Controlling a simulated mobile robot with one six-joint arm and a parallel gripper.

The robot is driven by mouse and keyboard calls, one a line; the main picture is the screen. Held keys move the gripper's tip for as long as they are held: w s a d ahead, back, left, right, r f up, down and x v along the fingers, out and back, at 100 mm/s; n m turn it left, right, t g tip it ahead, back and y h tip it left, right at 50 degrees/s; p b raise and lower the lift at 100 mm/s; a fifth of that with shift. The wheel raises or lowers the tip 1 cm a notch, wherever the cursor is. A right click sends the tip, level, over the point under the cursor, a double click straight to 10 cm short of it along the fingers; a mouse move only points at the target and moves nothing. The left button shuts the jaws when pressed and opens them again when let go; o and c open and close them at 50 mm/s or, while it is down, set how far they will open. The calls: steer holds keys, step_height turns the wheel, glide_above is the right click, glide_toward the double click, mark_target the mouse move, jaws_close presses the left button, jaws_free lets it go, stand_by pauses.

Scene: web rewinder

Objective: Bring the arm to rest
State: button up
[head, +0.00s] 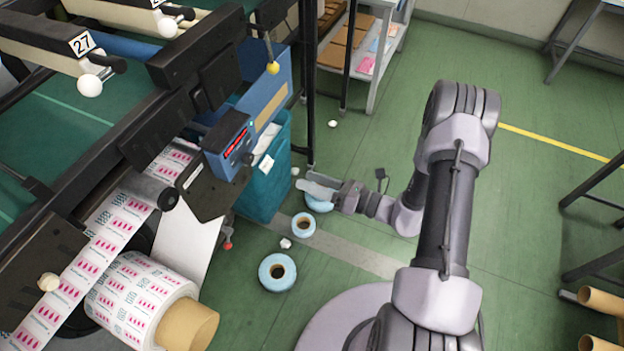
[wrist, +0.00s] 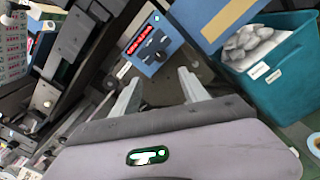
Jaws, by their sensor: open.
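My gripper (head: 317,188) is in the middle of the head view, at the end of my bent arm, to the right of the teal bin. It points left toward the rewinder. In the wrist view its two fingers (wrist: 160,92) stand apart with nothing between them. Beyond them is the machine's blue control box (wrist: 152,45) with a red display. In the head view a blue roll (head: 320,204) shows partly behind the gripper, low on the floor.
The rewinder (head: 130,150) with its printed roll (head: 140,300) fills the left. The teal bin (head: 262,190) holds white waste. Blue rolls (head: 277,272) and crumpled scraps lie on the green floor. A shelf (head: 372,50) stands at the back. Open floor (head: 540,200) lies right of my arm.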

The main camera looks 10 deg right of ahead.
steer(key=s+a+r+n+g+h+b, duration=0.1)
steer(key=s+a+r+n+g, duration=0.3)
steer(key=s+r+n+g, duration=0.4)
steer(key=s+a+r+n+g+h+b, duration=0.1)
steer(key=s+a+r+n+g, duration=0.3)
steer(key=r+n, duration=0.4)
steer(key=s+d+r+n+t+h+b, duration=0.2)
steer(key=s+d+r+n+t+h, duration=0.4)
steer(key=s+n+h, duration=0.2)
steer(key=n+h, duration=0.2)
steer(key=n, duration=0.2)
steer(key=shift+d+r+t, duration=0.2)
steer(key=shift+t, duration=0.2)
steer(key=shift+s, duration=0.1)
